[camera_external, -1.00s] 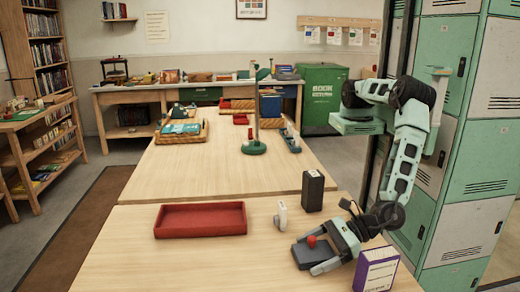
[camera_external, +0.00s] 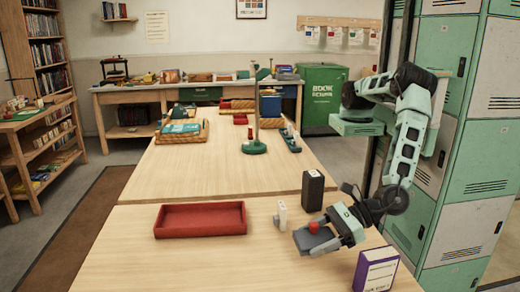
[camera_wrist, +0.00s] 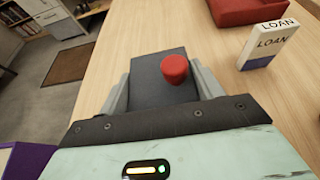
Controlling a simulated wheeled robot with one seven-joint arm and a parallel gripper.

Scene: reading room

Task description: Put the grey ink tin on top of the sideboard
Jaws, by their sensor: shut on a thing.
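The grey ink tin (camera_external: 312,239) is a dark grey, flat box with a red knob on top. My gripper (camera_external: 326,242) is shut on it above the front right of the near table. In the wrist view the tin (camera_wrist: 150,88) sits between the two grey fingers (camera_wrist: 160,85), with the red knob towards the right. The tin's underside is hidden. A long wooden unit with shelves (camera_external: 128,97) stands along the back wall and may be the sideboard; several things stand on its top.
A red tray (camera_external: 200,232), a white LOAN card box (camera_external: 281,215), a black box (camera_external: 313,190) and a purple-and-white box (camera_external: 376,271) stand on the near table (camera_external: 140,262). A green stand (camera_external: 254,147) and baskets are farther back. Green lockers (camera_external: 465,150) rise at right.

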